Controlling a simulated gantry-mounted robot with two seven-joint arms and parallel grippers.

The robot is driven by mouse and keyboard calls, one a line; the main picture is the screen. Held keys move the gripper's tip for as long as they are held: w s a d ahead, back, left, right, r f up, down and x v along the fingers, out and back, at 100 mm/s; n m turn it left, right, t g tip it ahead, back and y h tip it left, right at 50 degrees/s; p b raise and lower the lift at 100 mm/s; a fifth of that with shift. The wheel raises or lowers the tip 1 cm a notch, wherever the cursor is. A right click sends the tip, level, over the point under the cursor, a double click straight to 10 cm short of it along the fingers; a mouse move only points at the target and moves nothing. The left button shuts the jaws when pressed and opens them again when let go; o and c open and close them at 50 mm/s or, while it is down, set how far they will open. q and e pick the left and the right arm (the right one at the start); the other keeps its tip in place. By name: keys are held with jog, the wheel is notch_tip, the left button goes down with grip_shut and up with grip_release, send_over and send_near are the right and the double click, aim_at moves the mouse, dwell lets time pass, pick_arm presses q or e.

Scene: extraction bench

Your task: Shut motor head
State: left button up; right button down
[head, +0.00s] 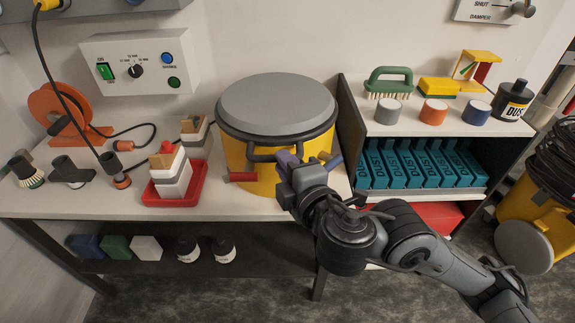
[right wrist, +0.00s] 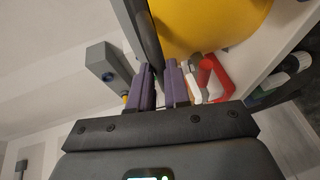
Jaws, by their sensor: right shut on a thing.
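The motor head (head: 277,105) is a round grey lid with a dark rim on top of a yellow drum (head: 236,155). It looks level or nearly so; I cannot tell whether a gap is left under the rim. A dark bar handle (head: 262,155) stands out at its front. My right gripper (head: 288,163) is at the right part of this handle and is shut on it. In the right wrist view the purple fingers (right wrist: 160,88) sit close together at the end of a dark bar, beside the yellow drum (right wrist: 205,22). The fingers hide the contact. My left gripper is out of view.
A red tray (head: 180,187) with a stacked filter-like block stands left of the drum. A shelf unit (head: 350,115) with teal dust boxes (head: 420,165) stands close on the right.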

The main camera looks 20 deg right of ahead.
notch_tip(320, 180, down, 2)
jog(key=shift+w+d+f+g, duration=0.1)
jog(key=shift+w+f+g, duration=0.05)
jog(key=shift+g, duration=0.15)
jog(key=c, duration=1.1)
grip_release()
jog(key=shift+r, duration=0.25)
